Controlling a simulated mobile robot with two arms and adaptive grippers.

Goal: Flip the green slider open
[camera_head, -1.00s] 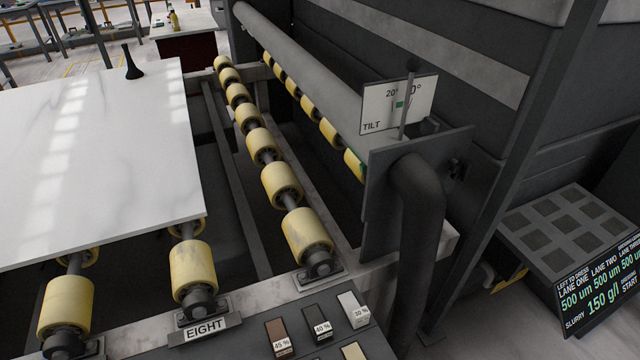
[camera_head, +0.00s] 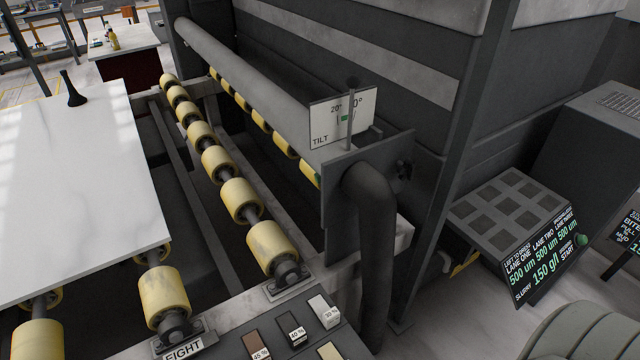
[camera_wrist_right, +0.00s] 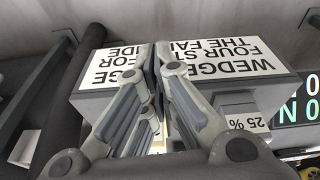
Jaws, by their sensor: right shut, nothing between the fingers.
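A small green piece (camera_head: 346,118) shows on the white TILT sign (camera_head: 325,125), by the degree marks and behind a thin dark upright rod (camera_head: 351,112). I cannot tell for certain that it is the green slider, or how it is set. My right gripper (camera_wrist_right: 156,52) shows only in the right wrist view. Its fingers are shut together and empty, in front of a box with a white printed sign (camera_wrist_right: 225,57). I cannot tell whether they touch it. My left gripper is not in view.
A white slab (camera_head: 85,190) lies at left beside rows of yellow rollers (camera_head: 240,200). A thick dark pipe (camera_head: 374,200) rises by the TILT sign. Percent-labelled blocks (camera_head: 292,328) stand in front. A slurry display (camera_head: 538,258) with a green knob (camera_head: 581,240) is at right.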

